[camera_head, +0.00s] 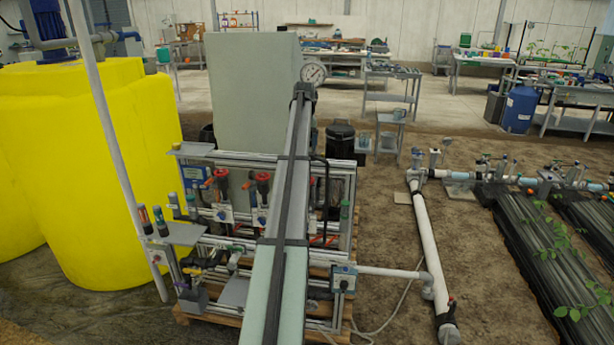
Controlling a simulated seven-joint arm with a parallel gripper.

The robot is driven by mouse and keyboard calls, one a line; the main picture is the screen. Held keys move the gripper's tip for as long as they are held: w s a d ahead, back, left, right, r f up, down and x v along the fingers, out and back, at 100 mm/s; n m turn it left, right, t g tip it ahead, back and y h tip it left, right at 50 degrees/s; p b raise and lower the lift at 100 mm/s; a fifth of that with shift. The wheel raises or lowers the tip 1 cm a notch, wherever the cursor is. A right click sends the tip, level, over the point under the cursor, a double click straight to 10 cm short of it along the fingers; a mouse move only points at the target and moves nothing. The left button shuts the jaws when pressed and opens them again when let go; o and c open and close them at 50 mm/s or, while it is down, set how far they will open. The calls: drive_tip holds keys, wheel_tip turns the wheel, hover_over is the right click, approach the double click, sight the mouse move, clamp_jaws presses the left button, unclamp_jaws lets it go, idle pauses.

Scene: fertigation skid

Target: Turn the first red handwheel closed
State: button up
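Several red and orange valve parts show on the skid's upper pipe row, left of the long beam. One red part (221,175) is at the left, and another red part (263,177) is just left of the beam. They are too small to tell which is the first handwheel or how far either is turned. The metal skid frame (215,156) carries them. The beam hides the middle of the skid. My gripper cannot be made out in this view.
A large yellow tank (110,170) stands left of the skid, with a slanting white pipe (108,120) before it. A pale upright panel (250,90) rises behind. White pipe (425,235) runs over the soil at right. Open soil (510,300) lies beside the planted rows.

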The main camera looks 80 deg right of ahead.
drive_tip(key=shift+m+g+y, duration=0.4)
drive_tip(key=shift+y, duration=0.2)
drive_tip(key=f, duration=0.4)
drive_tip(key=s+a+f, duration=0.1)
drive_tip(key=f, duration=0.3)
drive_tip(key=s+f, duration=0.1)
drive_tip(key=f, duration=0.3)
drive_tip(key=shift+s+a, duration=0.15)
drive_tip(key=shift+a, duration=0.15)
drive_tip(key=shift+c, duration=0.3)
drive_tip(key=c, duration=1)
